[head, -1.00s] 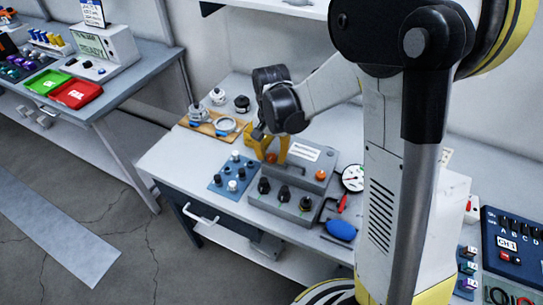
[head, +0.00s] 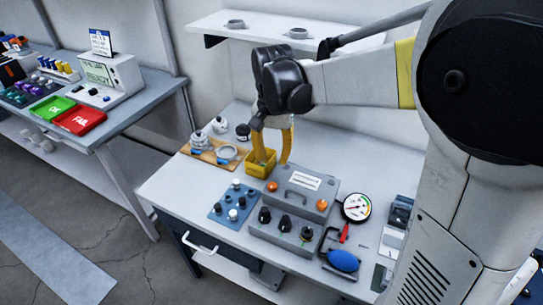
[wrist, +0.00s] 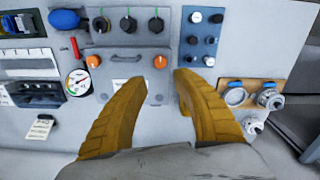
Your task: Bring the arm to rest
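My gripper (head: 273,133) has yellow fingers and hangs above the back of the workbench, just behind the grey instrument box (head: 303,188) with orange knobs. In the wrist view my gripper (wrist: 158,80) shows its two fingers spread well apart, with nothing between them but the box's back edge and the bench surface below. In the head view a small yellow open bin (head: 260,163) stands under the fingers. I cannot tell from the head view whether the fingertips touch it.
A wooden board (head: 213,152) with metal fittings lies left of the gripper. A blue panel (head: 235,201) with knobs, a round gauge (head: 356,208) and a blue bulb (head: 343,261) are nearer the front. A wall shelf (head: 290,30) is behind. Red (head: 80,119) and green trays sit on the left table.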

